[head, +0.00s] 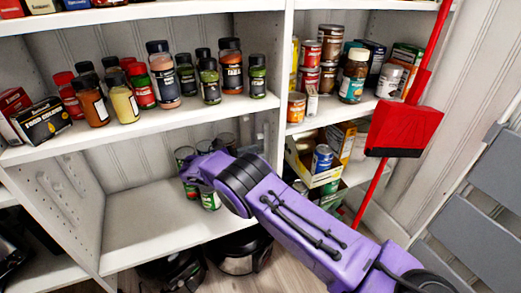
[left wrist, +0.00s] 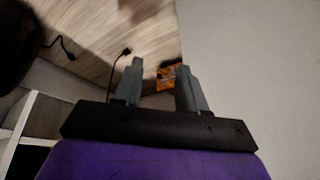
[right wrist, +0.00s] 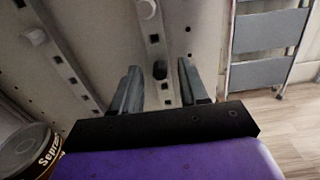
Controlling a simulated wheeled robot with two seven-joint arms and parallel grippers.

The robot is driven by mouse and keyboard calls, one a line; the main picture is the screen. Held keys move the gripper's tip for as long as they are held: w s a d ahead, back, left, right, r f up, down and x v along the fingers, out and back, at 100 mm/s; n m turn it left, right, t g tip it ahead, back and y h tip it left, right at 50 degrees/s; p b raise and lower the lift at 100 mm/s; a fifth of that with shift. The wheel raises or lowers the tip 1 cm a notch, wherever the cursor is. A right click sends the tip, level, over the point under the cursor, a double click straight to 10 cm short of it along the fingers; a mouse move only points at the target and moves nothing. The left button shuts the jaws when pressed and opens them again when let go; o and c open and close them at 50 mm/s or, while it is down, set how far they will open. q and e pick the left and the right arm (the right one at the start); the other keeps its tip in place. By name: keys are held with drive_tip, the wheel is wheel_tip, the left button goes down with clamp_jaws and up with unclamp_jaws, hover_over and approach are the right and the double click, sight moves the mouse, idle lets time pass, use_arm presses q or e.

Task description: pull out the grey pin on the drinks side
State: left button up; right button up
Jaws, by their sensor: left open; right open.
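A dark grey pin (right wrist: 160,70) sticks out of a metal strip with holes (right wrist: 153,38) on the upright panel in the right wrist view. My right gripper (right wrist: 159,67) is open, with the pin seen between its fingertips. I cannot tell whether the fingers reach around the pin or stop short of it. In the head view my right arm reaches into the lower shelf bay, and its fingers are hard to make out there. My left gripper (left wrist: 160,64) is open and empty in the left wrist view; it is not seen in the head view.
Cans (head: 184,155) stand close around my right gripper on the lower shelf. A brown-labelled can (right wrist: 35,150) shows at lower left in the right wrist view. Spice jars (head: 163,75) fill the shelf above. A red broom or dustpan (head: 402,130) and a grey stepladder (head: 490,185) are at right.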

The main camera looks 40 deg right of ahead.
drive_tip(key=shift+b, duration=0.5)
idle(1.0)
drive_tip(key=shift+c, duration=0.3)
clamp_jaws()
drive_tip(key=b+v, duration=0.6)
idle(1.1)
